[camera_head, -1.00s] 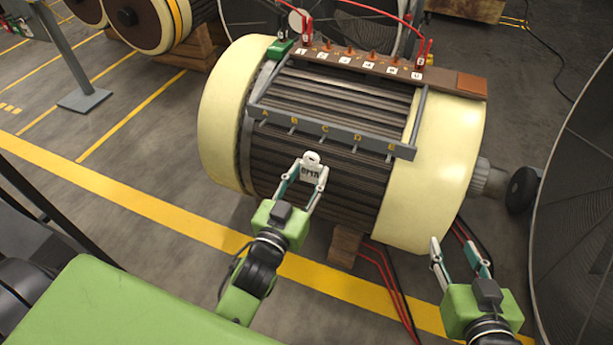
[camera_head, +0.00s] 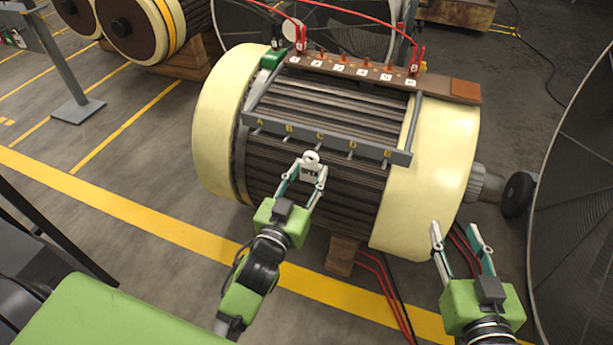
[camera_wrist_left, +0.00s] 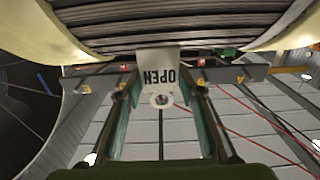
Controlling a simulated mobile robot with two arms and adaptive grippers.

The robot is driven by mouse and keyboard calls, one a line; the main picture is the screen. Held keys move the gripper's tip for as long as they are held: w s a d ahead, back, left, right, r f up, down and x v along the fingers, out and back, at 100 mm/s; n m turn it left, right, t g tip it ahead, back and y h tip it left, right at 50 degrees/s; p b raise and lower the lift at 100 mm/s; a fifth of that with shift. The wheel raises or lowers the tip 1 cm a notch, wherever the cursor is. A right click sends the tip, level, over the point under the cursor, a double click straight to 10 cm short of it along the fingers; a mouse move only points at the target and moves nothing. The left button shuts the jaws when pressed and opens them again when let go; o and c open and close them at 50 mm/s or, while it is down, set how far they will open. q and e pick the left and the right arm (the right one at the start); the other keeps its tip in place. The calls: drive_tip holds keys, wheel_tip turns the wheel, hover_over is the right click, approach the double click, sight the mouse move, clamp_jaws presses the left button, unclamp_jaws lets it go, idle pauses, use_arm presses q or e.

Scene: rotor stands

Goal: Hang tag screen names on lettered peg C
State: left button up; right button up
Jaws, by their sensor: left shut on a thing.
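The white tag (camera_head: 309,171) reads OPEN and has a round eyelet at its top. My left gripper (camera_head: 305,180) is shut on it and holds it upright in front of the rotor. In the left wrist view the tag (camera_wrist_left: 158,75) appears upside down between the fingers. The grey peg rail (camera_head: 270,125) bears yellow letters A to E. Peg C (camera_head: 321,147) is just above and slightly right of the eyelet; the tag looks apart from it, though depth is hard to judge. My right gripper (camera_head: 461,236) is open and empty at the rotor's lower right.
The rotor (camera_head: 430,170) has cream ends and rests on a wooden block (camera_head: 341,256). A brown terminal strip (camera_head: 434,84) with red clips runs along its top. Red cables (camera_head: 375,270) hang below. A large dark disc (camera_head: 575,190) stands at right.

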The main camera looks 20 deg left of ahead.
use_arm(q)
drive_tip(key=shift+w+b, duration=0.4)
drive_tip(key=shift+w, duration=0.8)
drive_tip(key=shift+w+d+b, duration=0.1)
drive_tip(key=shift+w+b, duration=0.25)
drive_tip(key=shift+w, duration=0.55)
drive_tip(key=shift+w+f, duration=0.35)
use_arm(e)
wheel_tip(320, 180, up, 8)
drive_tip(key=a+t+y, duration=0.1)
drive_tip(key=t, duration=0.3)
drive_tip(key=shift+w+a, duration=0.15)
drive_tip(key=shift+w, duration=0.2)
use_arm(q)
drive_tip(key=shift+f, duration=0.25)
use_arm(e)
drive_tip(key=shift+f, duration=0.4)
use_arm(q)
drive_tip(key=o, duration=0.9)
